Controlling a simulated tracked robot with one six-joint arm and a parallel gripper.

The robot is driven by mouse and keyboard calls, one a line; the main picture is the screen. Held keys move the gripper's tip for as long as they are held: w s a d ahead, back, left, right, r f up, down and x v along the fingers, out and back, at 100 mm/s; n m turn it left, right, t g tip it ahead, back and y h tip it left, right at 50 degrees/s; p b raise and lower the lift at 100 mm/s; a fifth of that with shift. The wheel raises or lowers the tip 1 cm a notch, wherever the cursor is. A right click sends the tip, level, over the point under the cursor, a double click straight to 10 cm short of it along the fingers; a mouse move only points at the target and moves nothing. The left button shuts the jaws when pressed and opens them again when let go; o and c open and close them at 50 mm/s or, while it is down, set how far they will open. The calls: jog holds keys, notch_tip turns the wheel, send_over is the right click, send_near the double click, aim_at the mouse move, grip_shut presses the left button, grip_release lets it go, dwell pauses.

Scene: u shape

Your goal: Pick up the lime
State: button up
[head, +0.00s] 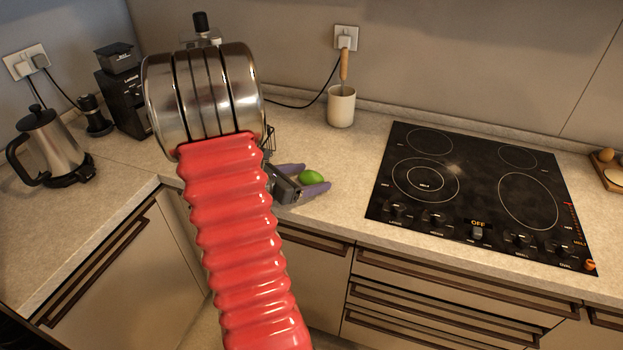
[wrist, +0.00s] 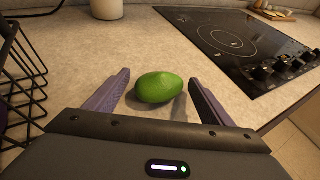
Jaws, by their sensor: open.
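A green lime (head: 311,177) lies on the beige countertop near its front edge, left of the cooktop. In the wrist view the lime (wrist: 160,87) sits centred between the tips of my two purple fingers. My gripper (head: 308,178) is open around the lime, with a visible gap on both sides in the wrist view (wrist: 163,90). The lime rests on the counter, and its underside is hidden. My red arm covers part of the counter to the left in the head view.
A black cooktop (head: 470,190) lies to the right. A cream pot (head: 341,106) with a wooden-handled utensil stands behind. A black wire rack (wrist: 22,75) is close on the left in the wrist view. A kettle (head: 45,145) and coffee machine (head: 122,90) stand far left.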

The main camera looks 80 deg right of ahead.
aim_at(313, 171)
jog(key=shift+s+d+f, duration=0.25)
jog(key=shift+s+d, duration=0.1)
jog(key=shift+d, duration=0.15)
jog(key=shift+c, duration=0.6)
jog(key=c, duration=1)
notch_tip(313, 171, up, 10)
jog(key=shift+r, duration=0.1)
jog(key=shift+s, duration=0.1)
dwell(0.9)
